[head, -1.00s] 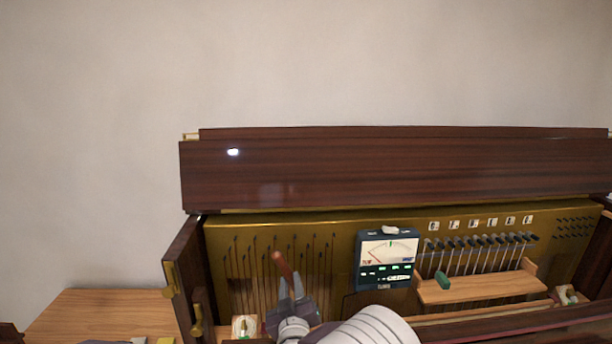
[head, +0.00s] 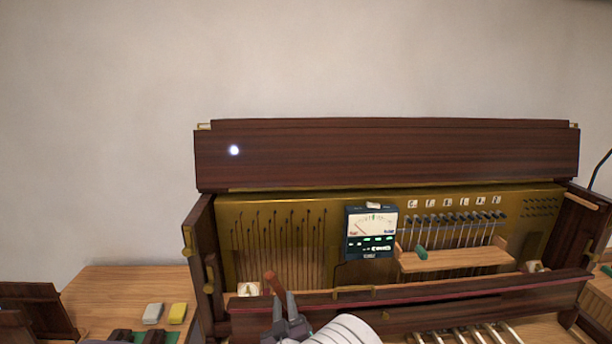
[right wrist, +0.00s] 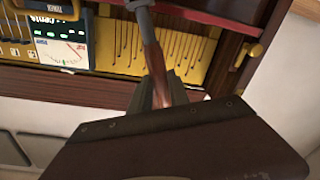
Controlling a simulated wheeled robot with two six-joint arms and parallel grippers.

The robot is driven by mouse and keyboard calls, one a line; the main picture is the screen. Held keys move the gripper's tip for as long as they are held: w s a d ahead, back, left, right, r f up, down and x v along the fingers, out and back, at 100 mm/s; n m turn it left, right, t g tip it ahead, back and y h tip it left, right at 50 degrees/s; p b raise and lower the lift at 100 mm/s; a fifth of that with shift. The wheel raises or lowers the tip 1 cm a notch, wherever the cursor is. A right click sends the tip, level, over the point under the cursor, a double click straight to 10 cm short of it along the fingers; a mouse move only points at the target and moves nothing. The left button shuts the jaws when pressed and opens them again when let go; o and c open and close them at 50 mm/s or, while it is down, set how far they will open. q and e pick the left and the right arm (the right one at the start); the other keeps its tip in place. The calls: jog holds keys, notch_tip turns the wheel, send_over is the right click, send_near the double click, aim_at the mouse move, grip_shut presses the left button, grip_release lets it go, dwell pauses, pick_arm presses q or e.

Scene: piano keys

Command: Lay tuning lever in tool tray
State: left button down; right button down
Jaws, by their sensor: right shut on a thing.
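My right gripper (head: 282,305) is shut on the tuning lever, with its reddish-brown handle (head: 270,284) sticking up past the fingers in front of the piano. In the right wrist view the fingers (right wrist: 165,90) close around the handle (right wrist: 152,58), and the lever's grey metal part (right wrist: 142,14) extends to the top edge. My left gripper is not in view. I cannot pick out the tool tray for certain; a green surface (head: 172,338) with dark items shows at the bottom left, cut off by the frame.
The open piano (head: 390,155) fills the middle and right. A tuner meter (head: 370,232) and a wooden rack (head: 455,260) sit inside it. A wooden side table (head: 110,290) at left bears a grey block (head: 153,313) and a yellow block (head: 177,313). Bare wood shows behind them.

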jog(key=s+d+f+m+h, duration=0.25)
jog(key=d+f+h, duration=0.2)
jog(key=f, duration=0.45)
jog(key=s+d+f+m+h, duration=0.2)
jog(key=s+d+f+h, duration=0.15)
jog(key=d+f, duration=0.35)
jog(key=s+d+r+m+g+h, duration=0.1)
jog(key=s+d+m+g+h, duration=0.5)
jog(key=s+d+h, duration=0.3)
jog(key=s+d+m, duration=0.1)
jog(key=s+d, duration=0.1)
jog(key=d, duration=0.2)
jog(key=shift+s+g+b, duration=0.15)
jog(key=shift+g+b, duration=0.25)
jog(key=shift+r, duration=0.1)
